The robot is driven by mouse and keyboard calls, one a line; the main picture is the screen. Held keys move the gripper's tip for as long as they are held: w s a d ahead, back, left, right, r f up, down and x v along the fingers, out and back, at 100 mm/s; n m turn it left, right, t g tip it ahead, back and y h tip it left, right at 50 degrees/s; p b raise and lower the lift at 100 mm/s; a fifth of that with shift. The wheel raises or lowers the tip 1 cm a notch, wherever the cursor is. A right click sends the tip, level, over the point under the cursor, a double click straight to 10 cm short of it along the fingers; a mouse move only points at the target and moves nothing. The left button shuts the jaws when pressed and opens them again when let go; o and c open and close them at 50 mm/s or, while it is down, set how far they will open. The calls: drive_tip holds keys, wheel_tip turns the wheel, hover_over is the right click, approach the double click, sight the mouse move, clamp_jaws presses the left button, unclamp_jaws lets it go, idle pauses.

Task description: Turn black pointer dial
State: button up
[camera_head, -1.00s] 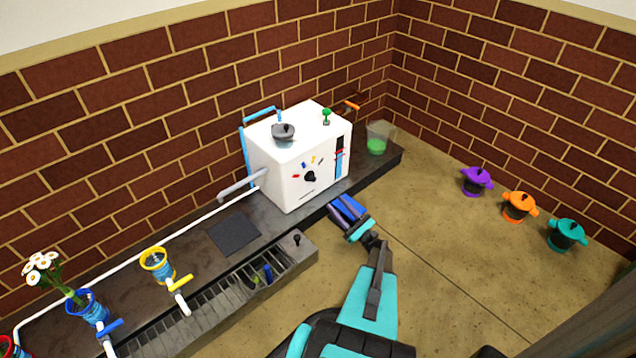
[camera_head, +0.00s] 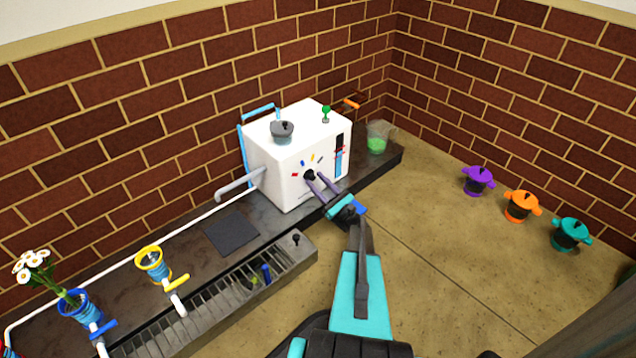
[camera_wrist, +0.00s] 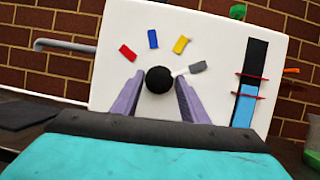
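The black pointer dial (camera_head: 309,175) is on the front face of the white box (camera_head: 279,180). In the wrist view the dial (camera_wrist: 159,80) is a round black knob, with red, blue, yellow and grey marks in an arc around its upper side. My gripper (camera_head: 316,181) reaches the box front at the dial. In the wrist view its two purple fingers (camera_wrist: 157,97) stand apart, one on each side of the knob, with small gaps showing. The gripper is open.
A level gauge with red bands (camera_wrist: 250,83) is right of the dial. A grey pipe (camera_head: 240,185) leaves the box's left side. A jug of green liquid (camera_head: 377,145) stands right of the box. Purple, orange and teal pots (camera_head: 521,205) sit at the right.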

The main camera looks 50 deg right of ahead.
drive_tip(key=shift+w+r, duration=0.15)
drive_tip(key=shift+w, duration=0.25)
clamp_jaws()
drive_tip(key=shift+d, duration=0.2)
